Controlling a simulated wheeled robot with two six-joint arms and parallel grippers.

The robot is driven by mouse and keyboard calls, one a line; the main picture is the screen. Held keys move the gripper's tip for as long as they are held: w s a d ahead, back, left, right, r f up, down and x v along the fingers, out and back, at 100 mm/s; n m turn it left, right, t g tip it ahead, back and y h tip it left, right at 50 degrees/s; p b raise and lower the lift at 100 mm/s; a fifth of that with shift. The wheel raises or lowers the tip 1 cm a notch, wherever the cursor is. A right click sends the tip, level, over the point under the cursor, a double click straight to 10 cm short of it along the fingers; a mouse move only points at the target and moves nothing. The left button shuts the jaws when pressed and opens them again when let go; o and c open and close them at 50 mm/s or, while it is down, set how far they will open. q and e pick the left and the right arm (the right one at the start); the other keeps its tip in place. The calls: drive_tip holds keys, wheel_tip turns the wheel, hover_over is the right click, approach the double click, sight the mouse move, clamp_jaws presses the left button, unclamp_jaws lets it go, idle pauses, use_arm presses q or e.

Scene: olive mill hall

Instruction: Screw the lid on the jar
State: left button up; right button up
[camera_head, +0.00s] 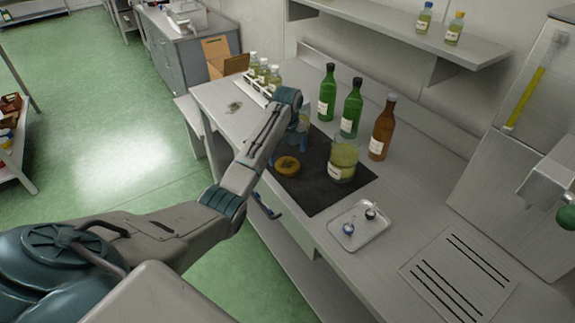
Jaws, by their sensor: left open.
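The jar (342,163) is clear glass with a pale label and yellow-green contents. It stands upright on a dark mat (318,196), and no lid shows on it. A round golden-yellow lid (287,166) lies on the mat to the left of the jar, apart from it. My left arm reaches in from the left over the bench edge. My left gripper (300,125) is beyond the lid, above the back left of the mat, partly hidden by its own arm. It is open, touching neither lid nor jar as far as I can see. My right gripper is not in view.
Two green bottles (351,108) and a brown bottle (383,130) stand behind the jar. A small tray (345,239) with two small items lies in front.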

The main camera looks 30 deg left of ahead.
sight(287, 165)
use_arm(q)
wheel_tip(287, 165, down, 4)
drive_tip(key=shift+a+r+p, duration=0.1)
drive_tip(key=shift+r+p, duration=0.1)
drive_tip(key=shift+p, duration=0.6)
drive_tip(key=shift+f, duration=0.45)
drive_tip(key=c, duration=1)
